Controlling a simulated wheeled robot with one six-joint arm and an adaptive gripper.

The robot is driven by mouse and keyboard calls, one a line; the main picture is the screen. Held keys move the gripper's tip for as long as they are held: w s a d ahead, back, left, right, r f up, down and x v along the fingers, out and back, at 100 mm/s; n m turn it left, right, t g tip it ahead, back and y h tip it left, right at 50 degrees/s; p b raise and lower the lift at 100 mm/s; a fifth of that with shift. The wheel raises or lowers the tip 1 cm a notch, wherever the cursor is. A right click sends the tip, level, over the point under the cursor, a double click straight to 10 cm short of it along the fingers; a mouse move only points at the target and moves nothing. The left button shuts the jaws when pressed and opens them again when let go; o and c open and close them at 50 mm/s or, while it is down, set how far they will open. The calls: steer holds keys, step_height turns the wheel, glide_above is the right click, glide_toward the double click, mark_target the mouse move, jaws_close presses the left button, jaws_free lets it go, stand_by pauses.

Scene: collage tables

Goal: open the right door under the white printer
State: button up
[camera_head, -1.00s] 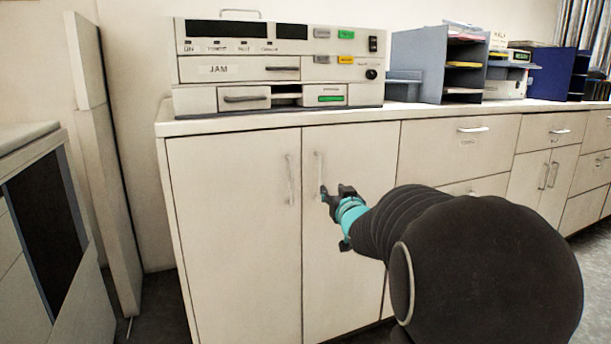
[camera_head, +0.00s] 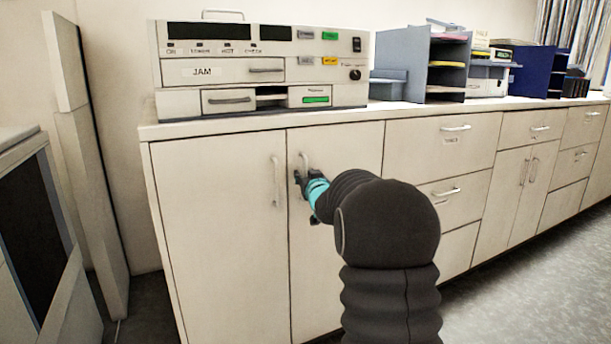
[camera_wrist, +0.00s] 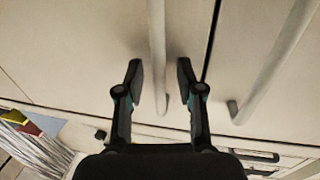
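The white printer (camera_head: 205,72), labelled JAM, stands on the cabinet top at the left. Below it are the left door (camera_head: 210,230) and the right door (camera_head: 340,145), both shut. The right door's upright bar handle (camera_head: 304,160) is near its left edge; the left door's handle (camera_head: 276,182) is close by. My gripper (camera_head: 301,182) is at the right door's handle. In the wrist view my gripper (camera_wrist: 160,82) is open, with the handle bar (camera_wrist: 157,40) between its fingers and a gap on each side. The left door's handle (camera_wrist: 270,70) is outside the fingers.
A blue-grey paper rack (camera_head: 425,65) and a dark blue rack (camera_head: 540,72) stand on the counter to the right. Drawers (camera_head: 440,140) adjoin the right door. Open grey floor (camera_head: 530,270) lies at the lower right. Tall white panels (camera_head: 90,190) stand at the left.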

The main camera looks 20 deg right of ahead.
steer(key=shift+w, duration=0.2)
jaws_close()
